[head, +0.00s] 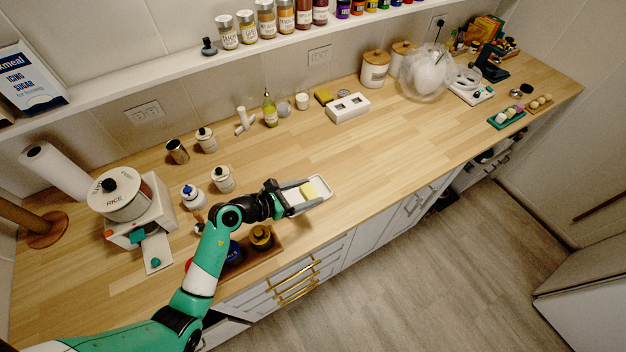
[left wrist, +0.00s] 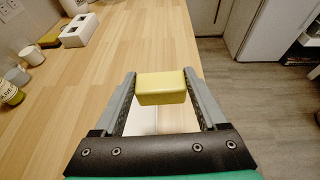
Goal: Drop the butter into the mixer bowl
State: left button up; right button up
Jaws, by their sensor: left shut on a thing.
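The butter (head: 309,190) is a pale yellow block. My left gripper (left wrist: 162,88) is shut on it, one finger at each end, and the butter (left wrist: 161,86) shows clearly between the fingertips in the left wrist view. A white dish (head: 324,183) lies under or just behind the butter at the counter's front edge; I cannot tell whether they touch. A large clear bowl (head: 427,75) stands far off at the back right, beside a dark green and white appliance (head: 490,62); I cannot tell for sure which is the mixer bowl. My right gripper is not in view.
A white two-slot box (head: 347,108), canisters (head: 375,71) and a green-labelled bottle (head: 270,110) stand along the wall. The middle counter (head: 390,130) is clear.

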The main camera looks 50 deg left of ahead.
pick_arm(q)
jog(key=s, duration=0.1)
jog(key=s+d+r, duration=0.2)
jog(key=shift+s+d, duration=0.1)
jog(key=shift+s, duration=0.3)
